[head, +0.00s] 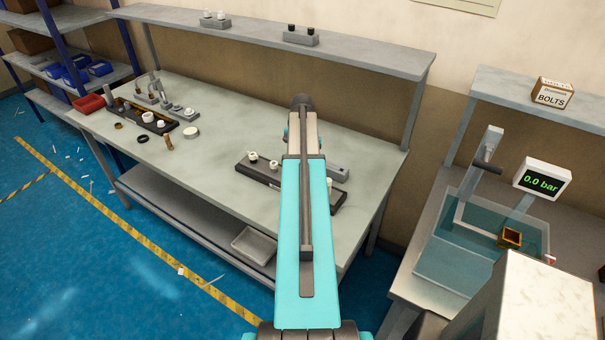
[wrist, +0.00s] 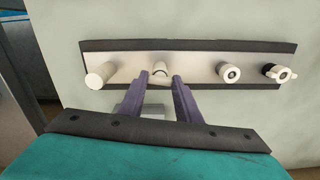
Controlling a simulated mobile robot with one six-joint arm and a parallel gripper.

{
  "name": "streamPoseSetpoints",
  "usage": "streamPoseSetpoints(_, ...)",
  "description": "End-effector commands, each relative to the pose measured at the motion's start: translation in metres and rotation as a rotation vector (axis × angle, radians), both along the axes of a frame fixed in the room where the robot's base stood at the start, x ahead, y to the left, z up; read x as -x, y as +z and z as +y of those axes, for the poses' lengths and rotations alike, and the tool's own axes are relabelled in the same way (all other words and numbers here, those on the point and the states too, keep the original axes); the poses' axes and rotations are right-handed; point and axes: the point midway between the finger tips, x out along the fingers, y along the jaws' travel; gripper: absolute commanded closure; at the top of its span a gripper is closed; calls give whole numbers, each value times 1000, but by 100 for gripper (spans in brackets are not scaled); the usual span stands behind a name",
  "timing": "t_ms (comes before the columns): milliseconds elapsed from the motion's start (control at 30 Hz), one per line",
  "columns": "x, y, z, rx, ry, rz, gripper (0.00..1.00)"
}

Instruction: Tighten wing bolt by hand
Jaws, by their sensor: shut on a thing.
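In the wrist view, a long fixture with a dark base (wrist: 200,45) and a pale top strip runs across the picture. My gripper (wrist: 162,78) has its two purple fingers on either side of a small white part, apparently the wing bolt (wrist: 161,69), at the strip's left-middle. The fingers are shut on it; its lower part is partly hidden between them. The same fixture shows in the head view as a dark block (head: 258,174) on the table, with my arm across it. My fingertips are hidden there.
On the strip stand a white cylinder (wrist: 98,76) at left, a holed white fitting (wrist: 229,73) and a winged white part (wrist: 281,73) at right. The workbench (head: 225,190) holds another fixture (head: 140,117) at far left. A water tank (head: 455,255) stands right.

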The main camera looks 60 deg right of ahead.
Motion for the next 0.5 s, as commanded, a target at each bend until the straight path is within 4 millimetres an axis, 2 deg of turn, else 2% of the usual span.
streamPoseSetpoints(200,0,0,0,1,-3,0,89)
streamPoseSetpoints(233,0,0,0,1,-2,0,65)
streamPoseSetpoints(500,0,0,0,0,-1,0,64)
